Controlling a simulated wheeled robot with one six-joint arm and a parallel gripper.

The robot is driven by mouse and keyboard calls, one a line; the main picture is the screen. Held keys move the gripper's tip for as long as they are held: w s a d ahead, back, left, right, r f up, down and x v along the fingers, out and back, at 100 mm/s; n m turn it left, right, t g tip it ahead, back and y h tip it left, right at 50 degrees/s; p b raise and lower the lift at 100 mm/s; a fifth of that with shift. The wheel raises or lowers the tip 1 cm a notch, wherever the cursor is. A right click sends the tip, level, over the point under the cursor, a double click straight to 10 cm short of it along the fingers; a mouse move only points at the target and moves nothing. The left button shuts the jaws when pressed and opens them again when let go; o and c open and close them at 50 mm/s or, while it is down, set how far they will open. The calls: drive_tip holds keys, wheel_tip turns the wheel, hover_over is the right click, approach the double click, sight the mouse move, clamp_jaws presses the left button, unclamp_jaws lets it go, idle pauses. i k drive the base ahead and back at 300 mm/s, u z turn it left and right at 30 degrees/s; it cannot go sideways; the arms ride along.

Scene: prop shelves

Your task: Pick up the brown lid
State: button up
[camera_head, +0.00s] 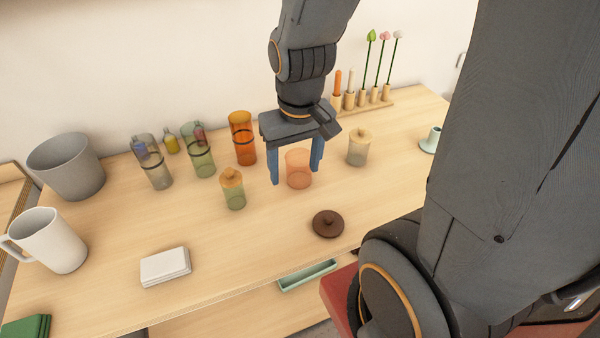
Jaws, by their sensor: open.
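The brown lid (328,224) is a dark round disc with a small knob on top. It lies flat on the light wooden table (230,260), near the front edge. My gripper (296,178) points down with its two blue fingers apart. It is behind and a little left of the lid in the picture, not touching it. An orange-pink glass jar without a lid (298,168) shows between the fingers. I cannot tell whether the fingers are around the jar or in front of it.
A green jar (235,190) and a grey jar (358,148), both with wooden lids, stand either side of my gripper. Tall glasses (243,140) stand behind left. A white mug (52,240), grey bucket (68,165) and white stack (165,266) are left. Table around the lid is clear.

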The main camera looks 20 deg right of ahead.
sight(328, 223)
drive_tip(key=k, duration=1.2)
drive_tip(key=z, duration=0.3)
drive_tip(key=i, duration=0.65)
drive_tip(key=u, duration=0.25)
